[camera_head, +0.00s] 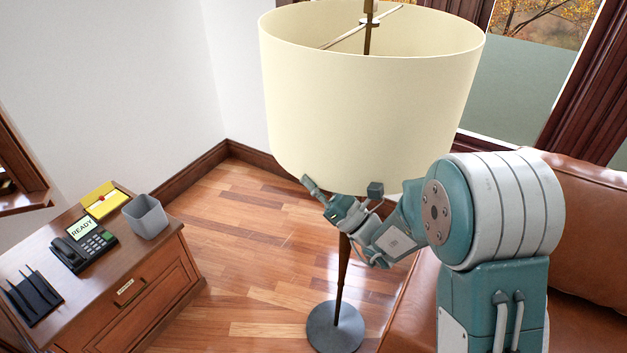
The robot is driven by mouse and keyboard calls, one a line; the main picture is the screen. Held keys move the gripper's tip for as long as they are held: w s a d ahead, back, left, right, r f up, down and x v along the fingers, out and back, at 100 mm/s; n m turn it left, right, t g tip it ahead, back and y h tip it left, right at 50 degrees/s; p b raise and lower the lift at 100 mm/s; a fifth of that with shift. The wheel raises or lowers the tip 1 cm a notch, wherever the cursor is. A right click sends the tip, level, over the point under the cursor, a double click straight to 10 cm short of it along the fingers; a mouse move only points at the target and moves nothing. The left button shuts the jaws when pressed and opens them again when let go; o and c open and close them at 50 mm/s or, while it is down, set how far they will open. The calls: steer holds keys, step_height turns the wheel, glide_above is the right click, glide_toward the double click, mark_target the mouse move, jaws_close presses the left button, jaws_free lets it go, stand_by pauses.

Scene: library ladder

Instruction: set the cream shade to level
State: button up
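The cream shade (365,110) is a large drum shade on a floor lamp, filling the upper middle of the view. Its open top shows a thin cross bar and the central rod. The shade looks a little tilted, though the camera angle makes this hard to judge. The lamp's dark pole (342,275) runs down to a round grey base (335,327) on the floor. My gripper (340,188) is at the shade's lower front edge, with its two fingers spread apart. It looks empty; whether a finger touches the shade, I cannot tell.
A wooden cabinet (150,305) at lower left bears a phone (85,245), a grey bin (146,217), a yellow box (104,200) and a black organiser (33,297). A brown leather sofa (585,240) stands at right. The wooden floor (240,240) between cabinet and lamp is clear.

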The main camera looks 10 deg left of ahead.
stand_by(0.3)
steer(key=v, duration=0.7)
steer(key=shift+d+f, duration=0.2)
steer(key=shift+f, duration=0.05)
steer(key=shift+s, duration=0.1)
